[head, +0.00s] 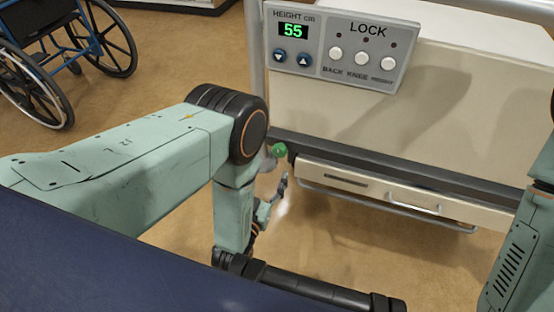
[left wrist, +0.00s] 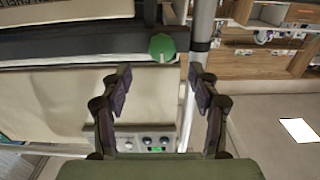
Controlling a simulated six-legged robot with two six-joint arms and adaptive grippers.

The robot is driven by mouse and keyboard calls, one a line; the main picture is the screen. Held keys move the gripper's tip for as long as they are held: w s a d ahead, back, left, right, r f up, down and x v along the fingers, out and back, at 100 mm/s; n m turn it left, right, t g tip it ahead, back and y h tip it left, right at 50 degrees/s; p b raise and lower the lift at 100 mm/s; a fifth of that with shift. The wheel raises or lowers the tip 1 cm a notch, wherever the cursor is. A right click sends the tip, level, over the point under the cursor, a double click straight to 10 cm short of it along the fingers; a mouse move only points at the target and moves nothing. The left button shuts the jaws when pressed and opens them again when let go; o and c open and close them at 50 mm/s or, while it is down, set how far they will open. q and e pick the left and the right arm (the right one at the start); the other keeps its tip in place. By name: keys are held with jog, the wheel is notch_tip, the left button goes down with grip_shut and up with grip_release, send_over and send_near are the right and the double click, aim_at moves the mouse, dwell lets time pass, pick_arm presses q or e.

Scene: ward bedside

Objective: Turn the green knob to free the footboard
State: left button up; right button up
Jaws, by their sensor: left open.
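The green knob (head: 279,149) is at the left end of the dark rail below the cream footboard (head: 440,120). My left gripper (head: 277,193) is just below the knob and apart from it, partly hidden by my own arm. In the left wrist view, which is upside down, the knob (left wrist: 162,47) with a pale pointer line lies beyond the gap between the open, empty fingers (left wrist: 160,85). The footboard (left wrist: 60,105) shows there too. My right arm shows at the right edge, but its gripper is out of view.
A control panel (head: 342,46) reading 55 is on top of the footboard. A drawer-like unit (head: 385,190) with a metal bar is under the rail. A metal post (left wrist: 197,60) stands beside the knob. A wheelchair (head: 62,50) is at the far left, with open floor between.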

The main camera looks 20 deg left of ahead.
aim_at(278, 153)
pick_arm(q)
jog(key=w+b, duration=0.2)
jog(key=w, duration=0.4)
jog(key=shift+w+f, duration=0.1)
jog(key=shift+w, duration=0.05)
jog(key=shift+w+b, duration=0.4)
jog(key=shift+w, duration=0.3)
jog(key=shift+c, duration=0.2)
jog(key=c, duration=1.1)
